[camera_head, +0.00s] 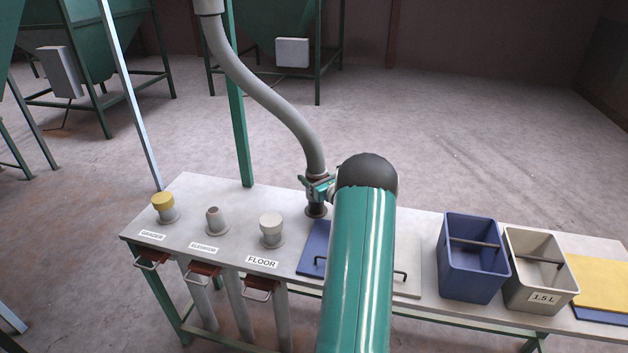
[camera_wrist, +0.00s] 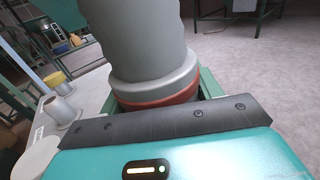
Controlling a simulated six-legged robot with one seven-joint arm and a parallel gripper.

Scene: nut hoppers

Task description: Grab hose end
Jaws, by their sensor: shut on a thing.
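The grey hose (camera_head: 265,95) hangs from the upper left and curves down to the table. Its end (camera_head: 316,171) stands roughly upright over a dark round fitting (camera_head: 316,210) near the table's back edge. My gripper (camera_head: 318,187) is shut on the hose end, just below the grey collar. In the wrist view, the hose end (camera_wrist: 155,72) fills the middle, with a grey collar and a red ring between my jaws. My jaws hide its lower part there. I cannot tell whether the hose end is seated in the dark fitting or just above it.
Left on the table (camera_head: 180,190) stand the yellow-capped GRADER port (camera_head: 163,203), the ELEVATOR port (camera_head: 214,219) and the white-topped FLOOR port (camera_head: 271,229). A green post (camera_head: 238,120) rises behind. A blue bin (camera_head: 473,265) and a beige bin (camera_head: 535,280) stand right.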

